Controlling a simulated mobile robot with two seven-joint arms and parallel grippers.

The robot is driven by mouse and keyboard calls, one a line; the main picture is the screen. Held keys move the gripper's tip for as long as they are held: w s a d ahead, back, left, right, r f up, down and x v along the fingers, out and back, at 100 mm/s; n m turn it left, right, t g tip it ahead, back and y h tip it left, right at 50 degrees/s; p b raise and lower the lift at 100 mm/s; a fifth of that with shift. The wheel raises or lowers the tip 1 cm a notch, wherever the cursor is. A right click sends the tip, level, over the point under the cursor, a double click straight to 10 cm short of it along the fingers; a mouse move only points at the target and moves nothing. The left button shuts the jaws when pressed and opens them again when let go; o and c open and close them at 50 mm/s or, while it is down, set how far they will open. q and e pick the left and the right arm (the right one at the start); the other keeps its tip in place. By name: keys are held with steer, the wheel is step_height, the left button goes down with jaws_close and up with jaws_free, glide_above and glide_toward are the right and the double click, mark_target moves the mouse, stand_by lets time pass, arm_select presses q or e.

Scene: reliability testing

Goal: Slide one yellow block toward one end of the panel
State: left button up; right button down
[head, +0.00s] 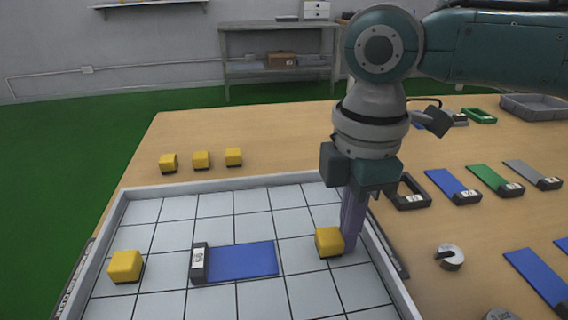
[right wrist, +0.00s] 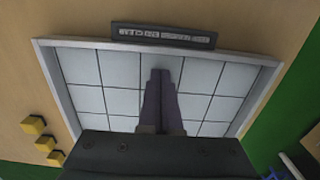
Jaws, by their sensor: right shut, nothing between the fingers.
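The white tiled panel (head: 215,205) with a raised grey rim lies on the wooden table. One yellow block (head: 329,241) sits on its right side; another yellow block (head: 125,266) sits near its left edge. A blue piece with a dark end (head: 242,260) lies between them. My right gripper (head: 351,243) points down, shut and empty, just right of the right block; I cannot tell whether they touch. In the right wrist view its fingers (right wrist: 161,76) are together over the tiles, and the panel's blocks are hidden. My left gripper is not in view.
Three yellow blocks (head: 201,160) stand in a row behind the panel. Blue, green and grey pieces (head: 497,180), a slotted metal weight (head: 450,257) and a grey tray (head: 535,106) lie to the right. Tiles between the blue piece and the right block are clear.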

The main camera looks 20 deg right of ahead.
mark_target(311, 252)
steer(key=a, duration=0.2)
steer(key=w+a+p, duration=0.1)
steer(key=a, duration=0.1)
steer(key=shift+a+r, duration=0.1)
steer(key=shift+a, duration=0.15)
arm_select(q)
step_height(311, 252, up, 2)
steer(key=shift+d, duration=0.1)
